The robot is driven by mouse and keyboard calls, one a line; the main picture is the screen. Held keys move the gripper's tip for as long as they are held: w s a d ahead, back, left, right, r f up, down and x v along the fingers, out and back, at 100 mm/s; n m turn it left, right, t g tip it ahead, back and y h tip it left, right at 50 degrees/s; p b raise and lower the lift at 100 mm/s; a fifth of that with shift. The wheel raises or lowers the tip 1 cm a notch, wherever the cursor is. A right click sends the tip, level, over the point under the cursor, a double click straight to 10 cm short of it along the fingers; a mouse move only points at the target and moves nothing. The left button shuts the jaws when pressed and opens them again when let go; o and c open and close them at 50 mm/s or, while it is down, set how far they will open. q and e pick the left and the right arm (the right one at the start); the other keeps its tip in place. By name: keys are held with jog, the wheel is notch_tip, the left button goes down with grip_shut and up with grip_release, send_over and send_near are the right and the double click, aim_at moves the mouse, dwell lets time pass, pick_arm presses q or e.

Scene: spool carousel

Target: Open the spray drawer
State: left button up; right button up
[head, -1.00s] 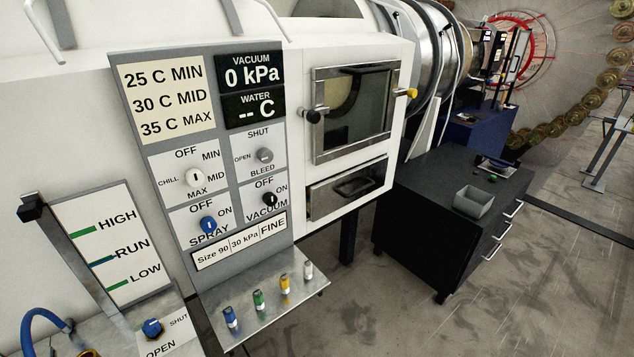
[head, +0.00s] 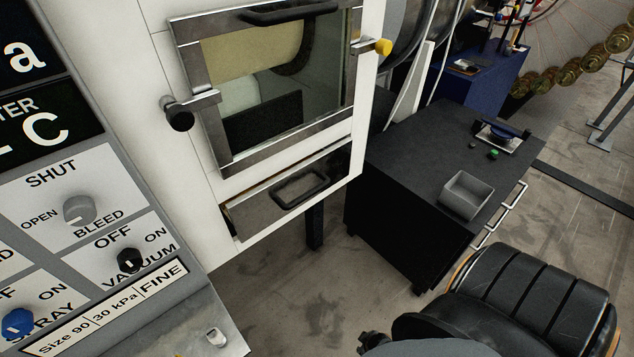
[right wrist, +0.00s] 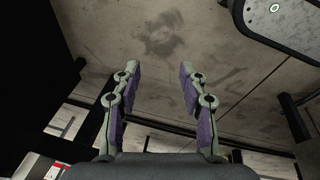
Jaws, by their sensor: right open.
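The drawer (head: 252,214) is a metal-fronted panel low on the white machine, under the window door. It has a black loop handle (head: 322,182) and appears shut in the head view. My right gripper (right wrist: 157,76) is open and empty in the right wrist view, its two padded fingers apart with the floor behind them. The drawer cannot be made out in that view. In the head view my right arm shows at the bottom right, below and to the right of the drawer, and its fingers are not clearly seen. My left gripper is not in view.
The window door (head: 222,158) above has a black knob (head: 179,115) and a yellow knob (head: 383,47). A control panel (head: 158,222) stands at the left. A black cabinet (head: 410,165) with a grey bin (head: 466,196) stands right of the drawer. Open floor lies in front.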

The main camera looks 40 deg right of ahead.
jog(key=w+d+r+n+t+h+b, duration=0.1)
jog(key=w+d+r+n+t+b, duration=0.15)
jog(key=w, duration=0.75)
jog(key=n+t+h+b, duration=0.3)
jog(key=n+t+b, duration=0.4)
jog(key=n+t, duration=0.3)
send_near(310, 196)
jog(key=shift+y, duration=0.3)
jog(key=x, duration=0.5)
jog(key=p+x, duration=0.1)
jog(key=x, duration=0.5)
jog(key=shift+d+r, duration=0.1)
jog(key=shift+d, duration=0.15)
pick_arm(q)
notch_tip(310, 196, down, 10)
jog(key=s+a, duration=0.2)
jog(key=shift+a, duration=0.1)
pick_arm(e)
jog(key=shift+c, duration=0.5)
grip_shut()
